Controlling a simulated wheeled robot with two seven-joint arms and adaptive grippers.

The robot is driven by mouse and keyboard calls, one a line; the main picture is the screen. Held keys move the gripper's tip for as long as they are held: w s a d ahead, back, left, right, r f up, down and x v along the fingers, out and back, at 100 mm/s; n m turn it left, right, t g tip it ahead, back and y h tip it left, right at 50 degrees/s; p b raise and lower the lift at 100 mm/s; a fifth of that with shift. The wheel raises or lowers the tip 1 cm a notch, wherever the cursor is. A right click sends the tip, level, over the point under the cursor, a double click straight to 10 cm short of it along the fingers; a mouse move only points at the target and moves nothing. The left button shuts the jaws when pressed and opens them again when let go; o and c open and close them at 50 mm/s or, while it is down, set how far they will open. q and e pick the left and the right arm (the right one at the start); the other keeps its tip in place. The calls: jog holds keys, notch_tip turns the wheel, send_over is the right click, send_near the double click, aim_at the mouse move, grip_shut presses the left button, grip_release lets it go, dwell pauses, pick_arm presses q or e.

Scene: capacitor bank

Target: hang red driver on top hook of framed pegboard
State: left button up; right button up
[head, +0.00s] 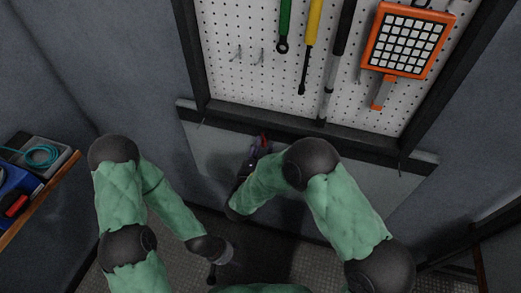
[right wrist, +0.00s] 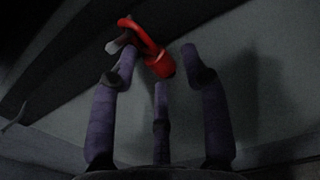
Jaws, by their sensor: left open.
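The red driver (head: 264,139) shows as a small patch of red at the tips of my right gripper (head: 257,150), in front of the panel below the pegboard. In the right wrist view the driver (right wrist: 160,64) lies among the purple fingertips of that gripper (right wrist: 160,75), with a curved red part at the left fingertip. Its far end is not clear. The framed pegboard (head: 225,80) is above, with bare metal hooks (head: 236,54) at its left; its top is cut off. My left gripper (head: 215,268) is open, low over the floor, away from the board.
A green tool (head: 284,25), a yellow tool (head: 313,25), a long dark bar (head: 340,45) and an orange gridded device (head: 408,42) hang on the board. A dark frame rail (head: 290,122) runs below it. A wooden-edged shelf (head: 62,188) stands at left.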

grip_shut()
jog(key=shift+s+r, duration=0.1)
jog(key=shift+r, duration=0.3)
jog(key=shift+s+r, duration=0.1)
jog(key=shift+s+a+r+p, duration=0.15)
jog(key=shift+s+r+p, duration=0.2)
jog(key=shift+s, duration=0.05)
jog(key=shift+v, duration=1.2)
jog(key=v, duration=0.9)
jog(key=shift+s+p, duration=0.35)
jog(key=shift+p, duration=0.05)
jog(key=shift+a, duration=0.15)
